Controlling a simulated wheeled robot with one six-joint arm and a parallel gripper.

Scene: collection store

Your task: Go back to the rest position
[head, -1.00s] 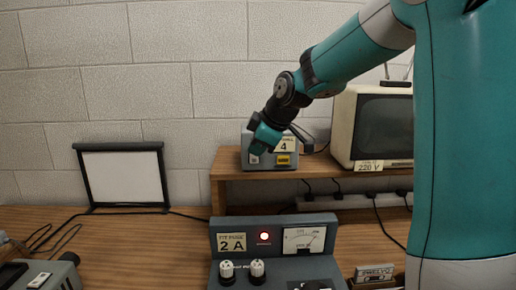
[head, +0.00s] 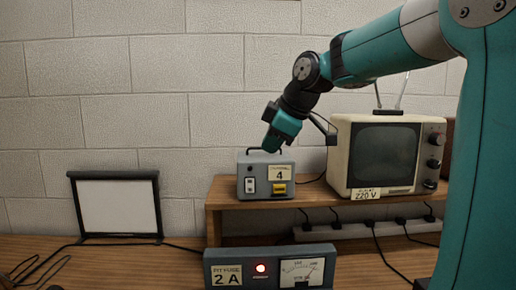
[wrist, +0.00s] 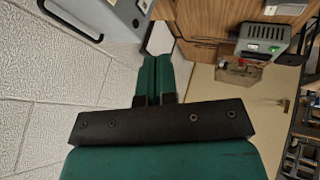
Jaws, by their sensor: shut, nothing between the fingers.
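An old television (head: 385,155) marked 220 V stands on the shelf right of the box. A grey unit marked 2 A (head: 270,268), its red lamp lit, stands in front. A framed white panel (head: 117,206) leans at left. The block wall is behind.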

